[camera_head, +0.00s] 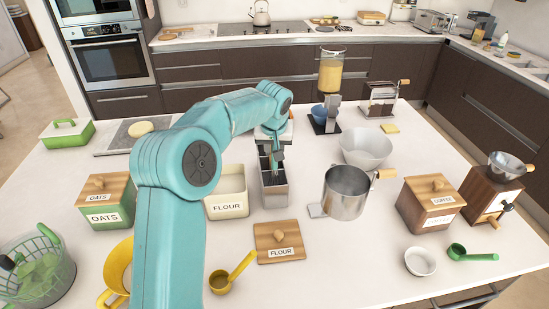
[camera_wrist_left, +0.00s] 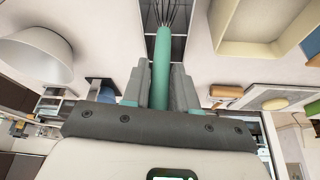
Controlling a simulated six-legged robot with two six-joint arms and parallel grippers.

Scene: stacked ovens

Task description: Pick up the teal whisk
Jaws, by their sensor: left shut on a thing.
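The teal whisk (camera_wrist_left: 162,62) runs up the middle of the left wrist view, its handle between the fingers of my left gripper (camera_wrist_left: 160,84). The gripper is shut on the handle. The whisk's wires point away from the gripper, over or into the grey divided utensil holder (camera_head: 274,191); how deep they sit I cannot tell. In the head view my left gripper (camera_head: 275,148) is above this holder, and the arm partly hides the whisk. My right gripper is in neither view.
The open flour canister (camera_head: 227,204) stands just left of the holder. A metal pot (camera_head: 346,194) and a pale bowl (camera_head: 366,147) stand to its right. The flour lid (camera_head: 279,243) and a yellow scoop (camera_head: 232,273) lie in front.

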